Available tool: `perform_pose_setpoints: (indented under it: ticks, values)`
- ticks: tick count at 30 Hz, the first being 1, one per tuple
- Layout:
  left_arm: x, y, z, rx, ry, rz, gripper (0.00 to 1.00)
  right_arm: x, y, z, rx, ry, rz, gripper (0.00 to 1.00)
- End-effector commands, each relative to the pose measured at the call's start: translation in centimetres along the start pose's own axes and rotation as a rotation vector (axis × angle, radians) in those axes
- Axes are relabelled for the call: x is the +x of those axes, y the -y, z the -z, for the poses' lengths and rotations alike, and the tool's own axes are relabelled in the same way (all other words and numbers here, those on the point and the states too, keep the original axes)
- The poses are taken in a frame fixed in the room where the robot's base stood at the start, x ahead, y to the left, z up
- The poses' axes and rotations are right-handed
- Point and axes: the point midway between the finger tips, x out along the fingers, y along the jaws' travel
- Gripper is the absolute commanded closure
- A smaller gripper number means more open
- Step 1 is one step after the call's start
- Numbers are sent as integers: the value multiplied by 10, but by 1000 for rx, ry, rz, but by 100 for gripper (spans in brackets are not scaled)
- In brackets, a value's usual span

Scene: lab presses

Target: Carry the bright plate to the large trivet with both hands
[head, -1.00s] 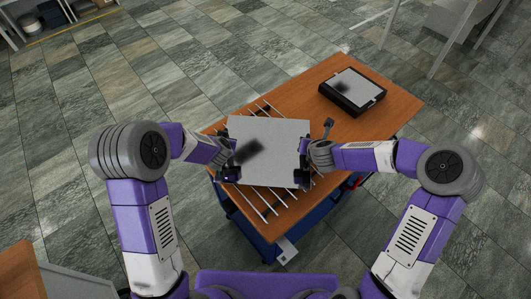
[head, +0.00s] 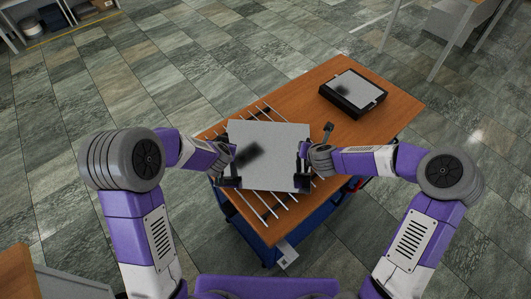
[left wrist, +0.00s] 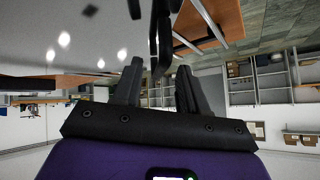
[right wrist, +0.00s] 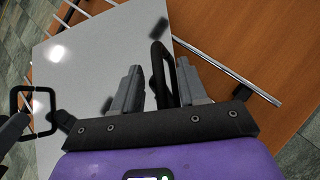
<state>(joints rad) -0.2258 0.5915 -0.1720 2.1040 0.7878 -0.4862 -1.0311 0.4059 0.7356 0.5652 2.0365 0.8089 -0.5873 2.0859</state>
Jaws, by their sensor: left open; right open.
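The bright plate (head: 270,155) is a pale grey square sheet with dark loop handles at its left and right edges. It lies over the large trivet (head: 268,212), a rack of thin metal rods on the wooden table; the plate hides its middle. My left gripper (head: 228,168) is open at the plate's left handle, with the dark handle (left wrist: 160,35) near its fingers. My right gripper (head: 304,168) is open at the right handle, and the handle (right wrist: 162,72) shows between its fingers. Whether the fingers touch the handles I cannot tell.
A black box-like unit (head: 353,94) with a pale top stands at the table's back right. The wooden table (head: 392,99) is bare around it. A dark upright lever (head: 328,131) stands close to my right gripper. Tiled floor surrounds the table.

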Motion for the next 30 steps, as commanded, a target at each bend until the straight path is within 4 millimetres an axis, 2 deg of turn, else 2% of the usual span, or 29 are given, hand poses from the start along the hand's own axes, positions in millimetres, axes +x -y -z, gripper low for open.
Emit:
perform_pose_setpoints:
  ticks: [6,12,16,22,30]
  values:
    - [-48,-1,2,0,-5,-2,58,0,0,0,0,0,0,58]
    - [-80,0,1,0,-3,-2,58,0,0,0,0,0,0,58]
    - [-92,0,0,0,-1,-1,58,0,0,0,0,0,0,58]
    - [-96,0,0,0,1,0,58,-8,0,-1,-1,1,0,58]
    - [-96,0,0,0,1,0,58,-54,1,-2,-2,5,3,58]
